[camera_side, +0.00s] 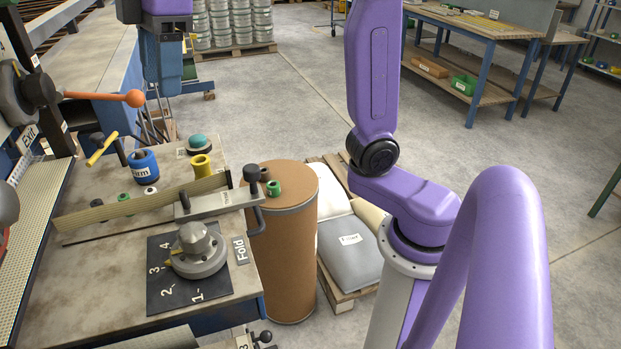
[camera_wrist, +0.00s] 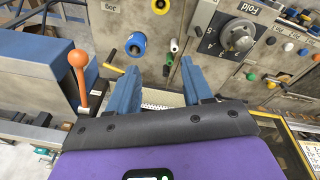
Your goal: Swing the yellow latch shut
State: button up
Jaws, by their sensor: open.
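The yellow latch (camera_side: 102,149) is a short bar beside a dark knob, slanted at the left back of the worktop in the side view. In the wrist view, a small yellow bar (camera_wrist: 111,57) shows just left of my left finger, partly cut off by it. My gripper (camera_wrist: 160,68) has two blue fingers spread wide with nothing between them. In the side view my blue fingers hang at the upper left, above the level of the worktop and behind the latch. No contact with the latch is visible.
An orange-ended lever (camera_side: 133,98) stands near the latch, also in the wrist view (camera_wrist: 79,62). A blue roll (camera_side: 144,166) and yellow spool (camera_side: 202,167) stand to its right. A grey dial (camera_side: 199,250) sits on a numbered plate in front. A brown drum (camera_side: 282,245) stands beyond the right edge.

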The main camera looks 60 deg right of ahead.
jog(key=s+d+f, duration=0.4)
jog(key=s+f, duration=0.5)
jog(key=f, duration=0.1)
jog(key=s+d+f+g+h, duration=0.1)
jog(key=s+d+f, duration=0.3)
jog(key=s+f, duration=0.4)
jog(key=shift+s+d+f, duration=0.4)
jog(key=shift+f, duration=0.45)
notch_tip(320, 180, up, 27)
jog(key=m+t+y, duration=0.2)
jog(key=m+t, duration=0.1)
jog(key=m, duration=0.4)
send_over(97, 135)
jog(key=s+d, duration=0.4)
jog(key=s, duration=0.2)
jog(key=x, duration=1.7)
jog(key=shift+w+a+f, duration=0.1)
jog(key=shift+a+f, duration=0.1)
grip_shut()
